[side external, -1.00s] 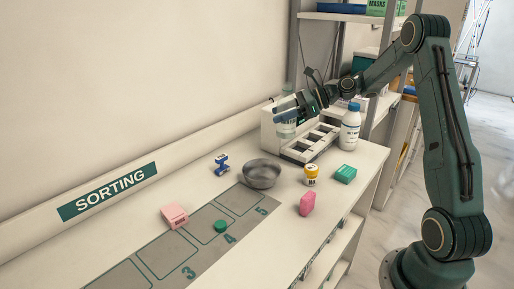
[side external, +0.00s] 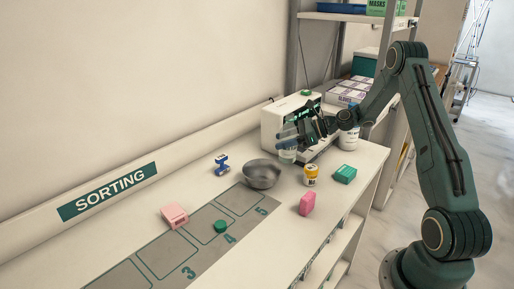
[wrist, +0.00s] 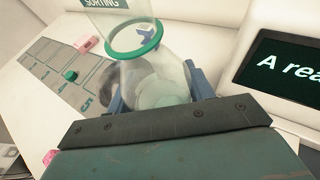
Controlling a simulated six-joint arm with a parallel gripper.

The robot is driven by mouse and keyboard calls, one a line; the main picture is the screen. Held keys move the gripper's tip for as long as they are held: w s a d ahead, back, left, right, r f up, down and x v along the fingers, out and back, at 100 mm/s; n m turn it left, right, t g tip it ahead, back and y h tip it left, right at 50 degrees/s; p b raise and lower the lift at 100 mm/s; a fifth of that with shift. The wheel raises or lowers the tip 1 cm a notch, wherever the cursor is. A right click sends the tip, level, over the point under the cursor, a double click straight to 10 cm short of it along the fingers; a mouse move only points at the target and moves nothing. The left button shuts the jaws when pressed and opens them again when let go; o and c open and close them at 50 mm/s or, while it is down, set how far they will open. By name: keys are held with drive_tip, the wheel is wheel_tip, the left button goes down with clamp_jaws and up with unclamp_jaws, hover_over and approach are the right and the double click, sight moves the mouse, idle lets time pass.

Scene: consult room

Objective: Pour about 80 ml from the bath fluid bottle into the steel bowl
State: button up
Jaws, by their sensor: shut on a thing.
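My gripper (side external: 291,140) is shut on a clear bottle, taken to be the bath fluid bottle (side external: 288,156). In the wrist view the bottle (wrist: 134,62) has an open mouth with a green ring, and something pale shows low inside it. It looks roughly upright; the gripper hides part of it. The steel bowl (side external: 262,178) stands on the bench to the left of the bottle and nearer the camera. In the wrist view the bowl shows dimly behind the bottle.
A white machine (side external: 272,125) stands behind the gripper. A blue item (side external: 221,163), pink box (side external: 174,215) and green disc (side external: 220,226) lie left.

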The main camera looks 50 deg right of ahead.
drive_tip(key=shift+f, duration=1.4)
